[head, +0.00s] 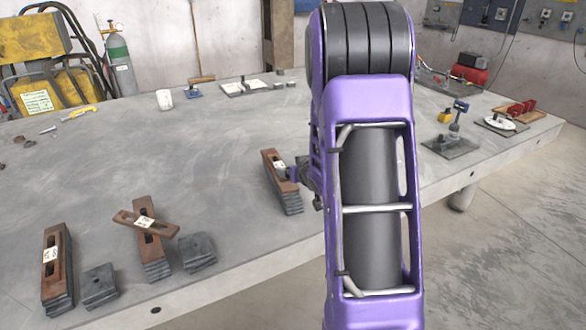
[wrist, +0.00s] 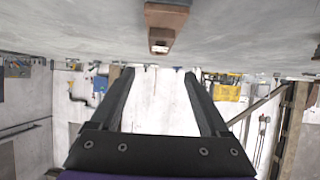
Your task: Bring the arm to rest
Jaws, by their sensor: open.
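My arm (head: 368,180), purple and dark grey, stands large in the right middle of the head view and hides part of the table. My gripper shows in the wrist view (wrist: 157,72) with its two dark fingers wide apart and nothing between them. In the head view the gripper is mostly hidden behind the arm. A brown slotted block on a dark stack (head: 283,182) stands just left of the arm in the head view. A brown block with a white label also shows at the top of the wrist view (wrist: 160,22), beyond the fingertips.
The grey table (head: 200,130) is broad, with its middle left clear. Brown blocks on dark stacks (head: 55,265) and (head: 150,245) stand near the front edge, beside dark plates (head: 197,252). A white cup (head: 164,100) stands at the back. Small fixtures (head: 452,140) stand at right.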

